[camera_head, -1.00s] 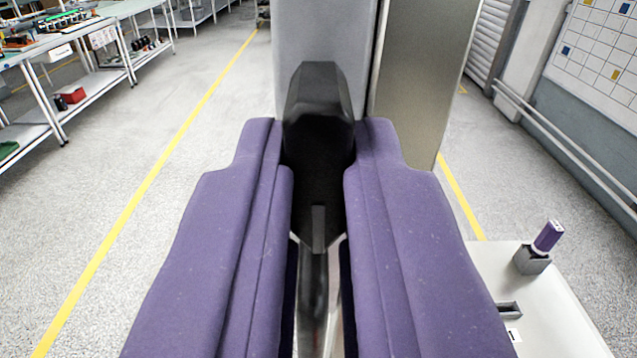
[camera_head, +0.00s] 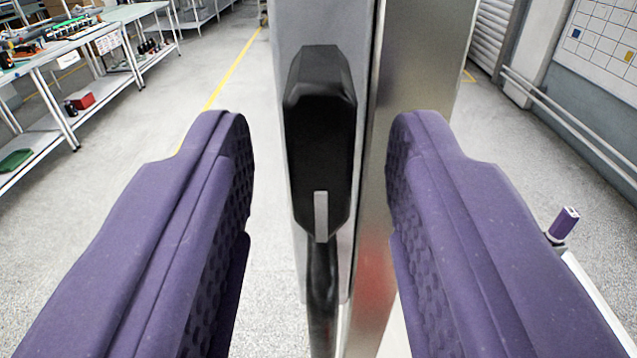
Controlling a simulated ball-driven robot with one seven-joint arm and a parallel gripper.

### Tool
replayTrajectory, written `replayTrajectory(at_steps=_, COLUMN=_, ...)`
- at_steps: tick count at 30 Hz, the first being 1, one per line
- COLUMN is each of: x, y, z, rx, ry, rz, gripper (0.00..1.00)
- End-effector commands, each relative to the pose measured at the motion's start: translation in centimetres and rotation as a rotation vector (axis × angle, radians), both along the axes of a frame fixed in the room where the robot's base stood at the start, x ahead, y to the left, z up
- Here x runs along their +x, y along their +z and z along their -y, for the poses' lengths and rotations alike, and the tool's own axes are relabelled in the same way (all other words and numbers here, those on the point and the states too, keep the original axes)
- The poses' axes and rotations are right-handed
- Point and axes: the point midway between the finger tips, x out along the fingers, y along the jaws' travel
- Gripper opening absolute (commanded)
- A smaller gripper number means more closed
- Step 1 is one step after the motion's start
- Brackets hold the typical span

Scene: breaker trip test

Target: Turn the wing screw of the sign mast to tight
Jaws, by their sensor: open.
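My gripper (camera_head: 320,185) has two purple padded fingers, spread wide with a clear gap on both sides of a black faceted part. This black part (camera_head: 319,95) stands upright against a grey upright panel (camera_head: 300,25), with a short grey tab (camera_head: 321,215) low on its front. A dark hose-like length (camera_head: 322,285) runs down from it. The fingers do not appear to touch it. I cannot make out a wing screw or a sign mast in this view.
A metal-faced side (camera_head: 415,60) of the upright body stands behind the right finger. A purple-and-white device (camera_head: 563,224) is at the right by a white surface edge (camera_head: 595,295). Shelving benches (camera_head: 105,30) stand at the far left. Grey floor is open on the left.

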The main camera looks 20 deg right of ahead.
Motion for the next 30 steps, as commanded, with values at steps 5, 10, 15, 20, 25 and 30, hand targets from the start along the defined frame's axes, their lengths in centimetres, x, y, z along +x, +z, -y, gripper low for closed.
replayTrajectory(at_steps=5, x=0.0, y=0.1, z=0.0, rx=0.0, ry=0.0, rz=0.001, gripper=0.4)
replayTrajectory(at_steps=10, x=-0.9, y=0.2, z=-0.5, rx=-0.002, ry=0.003, rz=0.002, gripper=0.4)
replayTrajectory(at_steps=15, x=-3.5, y=0.2, z=-1.4, rx=0.0, ry=0.005, rz=0.0, gripper=0.4)
replayTrajectory(at_steps=20, x=-5.9, y=0.1, z=-2.1, rx=0.001, ry=0.004, rz=-0.001, gripper=0.4)
replayTrajectory(at_steps=25, x=-7.2, y=0.0, z=-2.4, rx=0.001, ry=0.001, rz=-0.001, gripper=0.4)
replayTrajectory(at_steps=30, x=-7.5, y=0.0, z=-2.4, rx=0.0, ry=-0.001, rz=0.0, gripper=0.4)
